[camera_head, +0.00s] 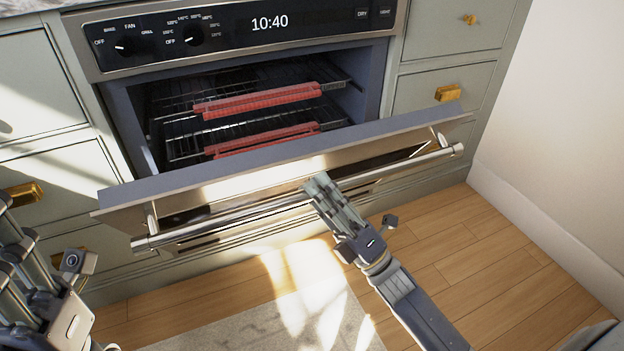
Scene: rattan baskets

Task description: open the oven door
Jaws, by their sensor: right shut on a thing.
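The oven door (250,175) is tilted partly open, its top edge away from the oven (365,70). A long metal handle bar (225,221) runs along the door's outer face. My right gripper (318,188) is shut on the handle, a little right of its middle. The arm behind it reaches in from the lower right. My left gripper (30,270) is at the lower left edge, apart from the door; its fingertips are not clearly shown, so I cannot tell its opening.
Inside the oven are wire racks with red front guards (258,101). The control panel (240,30) has knobs and a clock. Drawers with brass pulls (448,92) flank the oven. A white wall (560,150) stands at right. Wooden floor (480,255) and a rug (250,325) lie in front.

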